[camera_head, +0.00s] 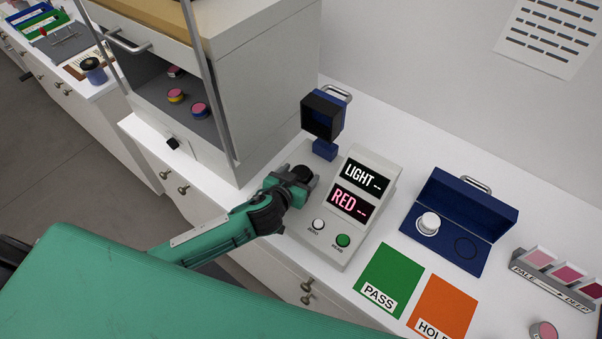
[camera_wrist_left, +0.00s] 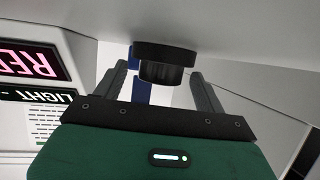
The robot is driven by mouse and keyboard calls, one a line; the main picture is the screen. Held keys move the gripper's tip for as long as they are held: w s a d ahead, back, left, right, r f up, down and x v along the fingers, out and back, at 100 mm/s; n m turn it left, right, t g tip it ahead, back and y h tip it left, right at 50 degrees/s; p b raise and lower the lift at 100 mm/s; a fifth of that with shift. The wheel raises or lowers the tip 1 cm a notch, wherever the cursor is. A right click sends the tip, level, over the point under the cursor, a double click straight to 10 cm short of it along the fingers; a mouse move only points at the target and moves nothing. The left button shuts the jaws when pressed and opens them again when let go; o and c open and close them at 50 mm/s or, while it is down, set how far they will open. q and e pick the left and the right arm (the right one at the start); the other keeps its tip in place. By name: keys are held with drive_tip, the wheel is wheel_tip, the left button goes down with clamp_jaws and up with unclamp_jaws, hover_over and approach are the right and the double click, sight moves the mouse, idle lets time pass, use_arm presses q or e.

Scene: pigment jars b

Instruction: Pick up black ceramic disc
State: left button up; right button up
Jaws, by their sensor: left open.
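The black ceramic disc (camera_head: 303,172) sits at the left side of the grey meter on the white counter. In the left wrist view the disc (camera_wrist_left: 166,50) shows as a wide black plate with a narrower ribbed knob. My left gripper (camera_head: 299,180) is open at the disc. In the wrist view its two fingers (camera_wrist_left: 162,85) stand on either side of the knob, with gaps showing. The fingers partly hide the disc's surroundings in the head view. My right gripper is not in view.
The meter (camera_head: 346,227) with LIGHT and RED displays stands just right. A blue hooded block (camera_head: 323,115) is behind. A cabinet (camera_head: 269,93) rises close on the left. An open blue case (camera_head: 468,255) with a white disc (camera_head: 429,222), and green (camera_head: 390,273) and orange (camera_head: 442,304) cards lie right.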

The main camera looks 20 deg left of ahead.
use_arm(q)
drive_tip(key=shift+c, duration=0.4)
drive_tip(key=c, duration=1.1)
drive_tip(key=shift+o, duration=0.2)
drive_tip(key=shift+r, duration=0.2)
wheel_tip(320, 180, up, 19)
drive_tip(key=b, duration=0.3)
drive_tip(key=s+a+f+n+y+b, duration=0.2)
drive_tip(key=s+a+f, duration=0.3)
drive_tip(key=s, duration=0.1)
drive_tip(key=w+d+r+m+h+p, duration=0.1)
drive_tip(key=w+d+r+m+h, duration=0.1)
drive_tip(key=w+d+r, duration=0.3)
drive_tip(key=shift+w+r, duration=0.35)
drive_tip(key=shift+w, duration=0.15)
